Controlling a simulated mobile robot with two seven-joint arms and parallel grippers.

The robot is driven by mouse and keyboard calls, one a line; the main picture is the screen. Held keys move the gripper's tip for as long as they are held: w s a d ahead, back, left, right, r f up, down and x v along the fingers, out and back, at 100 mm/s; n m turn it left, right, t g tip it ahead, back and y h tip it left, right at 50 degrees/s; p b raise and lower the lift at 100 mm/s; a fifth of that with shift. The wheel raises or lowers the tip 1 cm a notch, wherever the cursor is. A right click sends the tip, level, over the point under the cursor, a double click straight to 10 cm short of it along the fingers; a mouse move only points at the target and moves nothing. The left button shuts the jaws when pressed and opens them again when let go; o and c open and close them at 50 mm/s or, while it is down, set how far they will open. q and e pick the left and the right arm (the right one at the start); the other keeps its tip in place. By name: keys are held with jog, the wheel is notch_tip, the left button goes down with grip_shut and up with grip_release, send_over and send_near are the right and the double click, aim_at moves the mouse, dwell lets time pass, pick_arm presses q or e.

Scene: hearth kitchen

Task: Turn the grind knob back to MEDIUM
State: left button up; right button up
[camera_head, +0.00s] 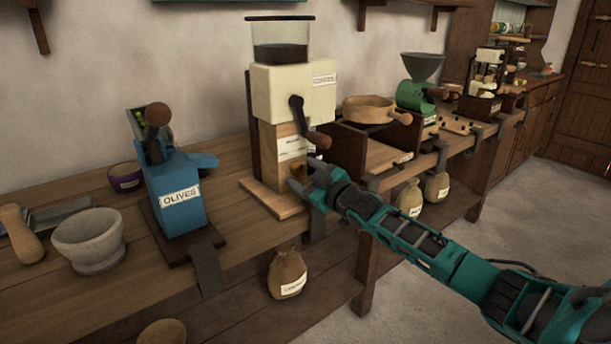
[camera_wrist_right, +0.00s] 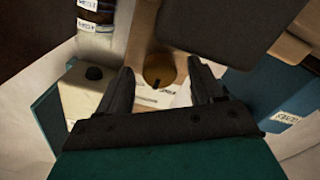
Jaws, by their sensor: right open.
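The cream coffee grinder (camera_head: 295,95) stands on the bench with a clear hopper of dark contents on top and a crank with a brown handle in front. In the right wrist view, the round brown grind knob (camera_wrist_right: 158,72) with a short dark mark lies between the two fingers of my right gripper (camera_wrist_right: 161,88). The fingers are open, with a gap beside the knob. A white label behind it is partly covered and unreadable. My left gripper is not in view.
A blue olive press (camera_head: 178,195) and a stone mortar (camera_head: 88,240) stand left of the grinder. A wooden box mill with a round pan (camera_head: 368,109) and a green mill (camera_head: 415,95) stand to its right. Small sacks (camera_head: 287,275) sit below the bench top.

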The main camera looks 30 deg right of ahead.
pick_arm(q)
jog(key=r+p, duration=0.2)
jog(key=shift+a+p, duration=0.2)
jog(key=shift+p, duration=0.1)
pick_arm(e)
jog(key=s+d, duration=0.1)
jog(key=s, duration=1.2)
jog(key=shift+w, duration=0.1)
pick_arm(q)
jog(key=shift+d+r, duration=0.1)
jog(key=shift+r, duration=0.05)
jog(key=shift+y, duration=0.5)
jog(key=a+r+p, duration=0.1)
jog(key=p, duration=0.1)
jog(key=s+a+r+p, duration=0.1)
jog(key=p, duration=0.2)
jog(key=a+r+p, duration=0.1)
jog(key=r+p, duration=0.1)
jog(key=p, duration=0.1)
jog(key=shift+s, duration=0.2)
pick_arm(e)
jog(key=s+a+f+m+g, duration=0.2)
jog(key=s+a+f+g, duration=0.1)
jog(key=s+a+f, duration=0.4)
jog(key=s+a+f+m+g, duration=0.2)
jog(key=s+a+f+g, duration=0.2)
jog(key=s+a+f, duration=0.4)
jog(key=s+a, duration=0.5)
jog(key=a, duration=0.3)
jog(key=shift+a, duration=0.15)
